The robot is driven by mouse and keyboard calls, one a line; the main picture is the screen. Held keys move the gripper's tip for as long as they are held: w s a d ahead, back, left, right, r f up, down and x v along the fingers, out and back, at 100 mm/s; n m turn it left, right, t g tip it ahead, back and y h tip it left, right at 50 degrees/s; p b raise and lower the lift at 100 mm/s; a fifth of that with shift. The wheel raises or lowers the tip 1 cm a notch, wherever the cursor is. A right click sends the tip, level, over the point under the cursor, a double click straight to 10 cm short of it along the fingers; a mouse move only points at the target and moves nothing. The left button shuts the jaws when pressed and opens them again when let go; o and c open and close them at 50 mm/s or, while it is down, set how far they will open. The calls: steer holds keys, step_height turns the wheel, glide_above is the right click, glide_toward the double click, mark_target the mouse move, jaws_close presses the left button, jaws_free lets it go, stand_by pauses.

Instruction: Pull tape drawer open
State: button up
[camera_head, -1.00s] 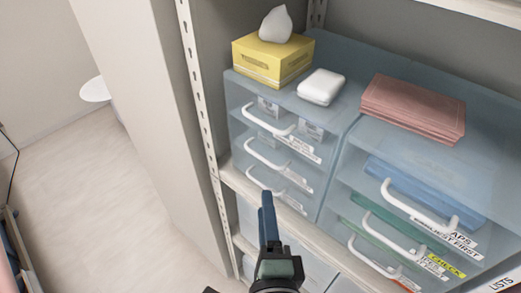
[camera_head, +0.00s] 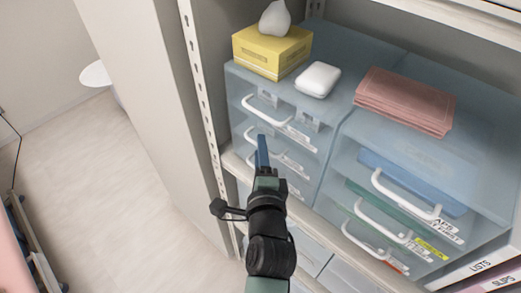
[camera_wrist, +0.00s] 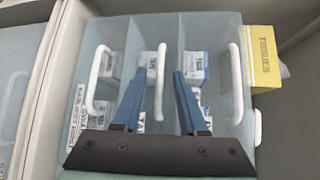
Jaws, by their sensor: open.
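A translucent blue drawer unit (camera_head: 312,168) with stacked drawers and white loop handles stands on the shelf. In the wrist view its middle handle (camera_wrist: 160,80) lies between my two fingers, with space on both sides. A partly hidden label (camera_wrist: 141,122) by that handle seems to begin "TA". My gripper (camera_wrist: 160,88) is open and holds nothing. In the head view my gripper (camera_head: 262,142) is in front of the middle handle and hides part of it. The top handle (camera_head: 262,108) is clear. The drawers look closed. Small boxes (camera_wrist: 196,68) show inside.
A yellow tissue box (camera_head: 271,50) and a white packet (camera_head: 317,79) sit on top of the unit. A wider drawer unit (camera_head: 345,160) stands to the right, with pink folded cloths (camera_head: 405,99) on top. A shelf upright (camera_head: 203,100) is close on the left.

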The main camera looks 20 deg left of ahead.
steer(key=shift+c, duration=0.4)
jaws_close()
stand_by(0.9)
